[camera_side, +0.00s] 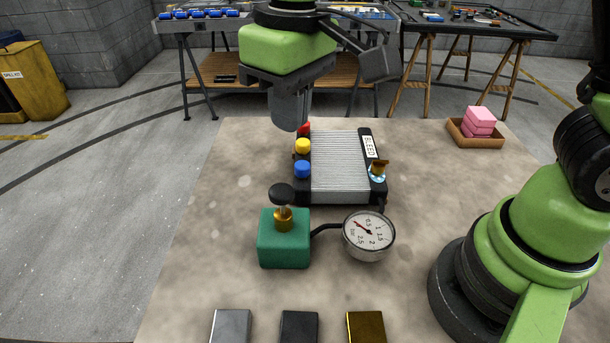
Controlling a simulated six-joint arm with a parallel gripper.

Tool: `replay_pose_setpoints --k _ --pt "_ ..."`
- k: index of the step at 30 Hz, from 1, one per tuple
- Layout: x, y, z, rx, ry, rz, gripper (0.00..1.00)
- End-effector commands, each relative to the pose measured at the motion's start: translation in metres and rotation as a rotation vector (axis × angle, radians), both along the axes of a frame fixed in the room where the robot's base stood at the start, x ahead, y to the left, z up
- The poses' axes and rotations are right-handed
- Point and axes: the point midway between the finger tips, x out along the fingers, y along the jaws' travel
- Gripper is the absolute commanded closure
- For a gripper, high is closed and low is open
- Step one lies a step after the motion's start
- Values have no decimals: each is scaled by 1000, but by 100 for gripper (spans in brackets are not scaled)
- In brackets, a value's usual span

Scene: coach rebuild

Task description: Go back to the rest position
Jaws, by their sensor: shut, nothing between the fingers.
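My gripper (291,112) points down over the table, above the far left corner of a ribbed grey radiator block (341,168) with black ends. Its fingers are together with nothing between them. The fingertips are close to a red cap (304,128) on the block's left end. From this view I cannot tell whether they touch it. Below the red cap are a yellow cap (302,146) and a blue cap (302,169). The right end bears a "BLEED" label (372,147) and a brass fitting (379,168) on a light blue patch.
A green box (284,247) with a black knob (281,194) connects by hose to a round gauge (369,237). Silver (231,326), black (299,327) and gold (366,327) blocks lie at the front edge. Pink blocks (479,121) sit in a wooden tray (461,138). The table's left side is clear.

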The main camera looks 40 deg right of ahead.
Motion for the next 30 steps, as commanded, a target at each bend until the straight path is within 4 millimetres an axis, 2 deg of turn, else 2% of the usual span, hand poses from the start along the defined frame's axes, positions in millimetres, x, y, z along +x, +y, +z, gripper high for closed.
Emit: replay_pose_setpoints --k 1,6,12,18,21,30 --pt "-5 -11 15 27 -33 -39 100" --pt "-36 -49 56 125 -157 -191 100" --pt "-83 -84 81 227 -317 -363 100" --pt "-120 -101 83 294 -450 -491 100" --pt "-129 -105 82 312 -488 -526 100" --pt "-134 -106 80 321 -508 -543 100"
